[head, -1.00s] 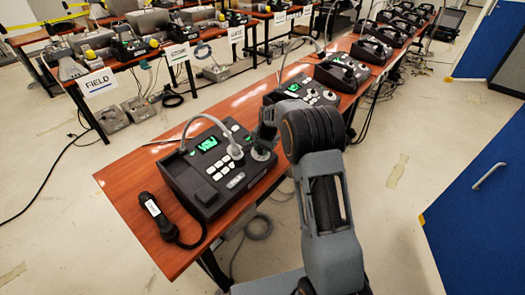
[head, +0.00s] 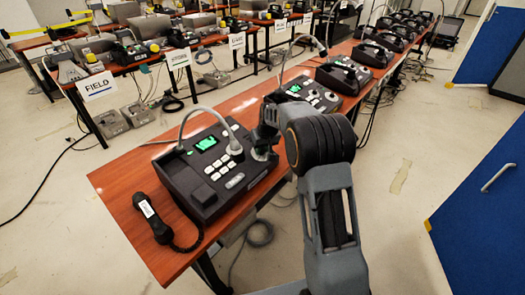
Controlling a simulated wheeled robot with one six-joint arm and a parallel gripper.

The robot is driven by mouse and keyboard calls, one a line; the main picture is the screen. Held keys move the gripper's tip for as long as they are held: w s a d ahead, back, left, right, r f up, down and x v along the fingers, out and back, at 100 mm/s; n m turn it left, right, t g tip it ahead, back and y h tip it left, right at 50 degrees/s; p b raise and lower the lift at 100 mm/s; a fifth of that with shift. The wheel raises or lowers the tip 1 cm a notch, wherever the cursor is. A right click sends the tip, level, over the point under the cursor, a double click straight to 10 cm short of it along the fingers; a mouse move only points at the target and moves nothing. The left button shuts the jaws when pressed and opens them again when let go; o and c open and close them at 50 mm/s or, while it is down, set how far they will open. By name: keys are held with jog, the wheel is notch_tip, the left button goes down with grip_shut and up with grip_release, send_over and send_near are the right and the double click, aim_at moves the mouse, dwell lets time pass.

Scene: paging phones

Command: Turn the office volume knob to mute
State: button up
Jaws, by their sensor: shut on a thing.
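A dark paging phone (head: 205,180) with a green-lit screen (head: 207,143), several pale buttons and a gooseneck microphone (head: 205,108) stands at the near end of the wooden table. My gripper (head: 264,148) is at the right edge of its top panel, shut on a round pale knob (head: 262,155), which it partly covers. The knob's pointer and markings are too small and hidden to read. I cannot make out which label says office.
A black handset (head: 153,219) on a coiled cord lies on the wooden table (head: 125,205) left of the phone. A second paging phone (head: 308,93) stands just behind my gripper. More phones line the table beyond. A blue door (head: 490,200) is at the right.

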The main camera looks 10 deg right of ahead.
jog(key=shift+n+b, duration=0.4)
jog(key=shift+n, duration=0.7)
jog(key=shift+r+n, duration=0.1)
jog(key=shift+n, duration=0.2)
jog(key=o, duration=0.9)
jog(key=v, duration=1.3)
jog(key=shift+s+r+p, duration=0.2)
jog(key=shift+r+p, duration=0.1)
jog(key=shift+p, duration=0.05)
